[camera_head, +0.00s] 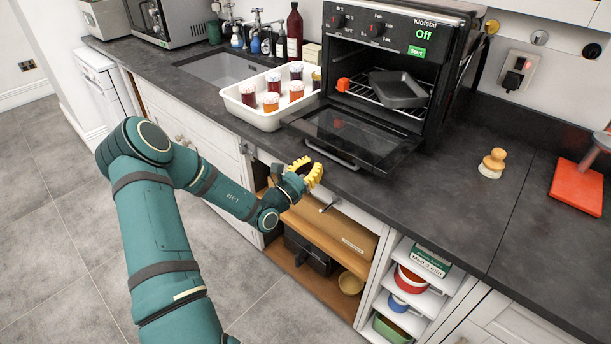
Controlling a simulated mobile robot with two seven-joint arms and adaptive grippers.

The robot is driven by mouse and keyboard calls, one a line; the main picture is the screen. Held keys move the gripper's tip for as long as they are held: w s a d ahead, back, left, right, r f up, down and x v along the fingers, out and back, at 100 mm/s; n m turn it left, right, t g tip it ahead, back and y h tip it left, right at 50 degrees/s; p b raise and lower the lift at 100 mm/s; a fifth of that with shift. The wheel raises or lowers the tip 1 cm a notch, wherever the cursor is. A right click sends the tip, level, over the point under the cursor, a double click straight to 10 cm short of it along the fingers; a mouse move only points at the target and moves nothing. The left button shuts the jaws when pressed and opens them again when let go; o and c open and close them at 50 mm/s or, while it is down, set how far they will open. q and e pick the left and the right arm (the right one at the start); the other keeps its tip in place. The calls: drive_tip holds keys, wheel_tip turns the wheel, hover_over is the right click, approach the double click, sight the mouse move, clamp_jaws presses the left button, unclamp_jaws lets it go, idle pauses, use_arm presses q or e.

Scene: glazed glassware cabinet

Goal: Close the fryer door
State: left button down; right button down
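The fryer (455,45) is a black countertop oven-like unit with two knobs and a green "Off" display. Its glass door (355,135) is folded down open, lying out over the counter with its handle (332,155) at the front edge. Inside, a dark tray (397,90) sits on a wire rack, with a small orange object (343,85) beside it. My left gripper (309,172), with yellow fingers, is just in front of and below the door's front edge by the counter edge. Its fingers look parted and empty. My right gripper is not in view.
A white tray (262,121) with several jars stands left of the door. The counter's front edge (400,212) runs near my gripper, above an open shelf (340,235). A wooden-handled brush (493,163) and a red object (578,187) lie to the right.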

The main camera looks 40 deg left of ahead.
use_arm(q)
drive_tip(key=shift+b+x, duration=0.3)
drive_tip(key=shift+x, duration=1.9)
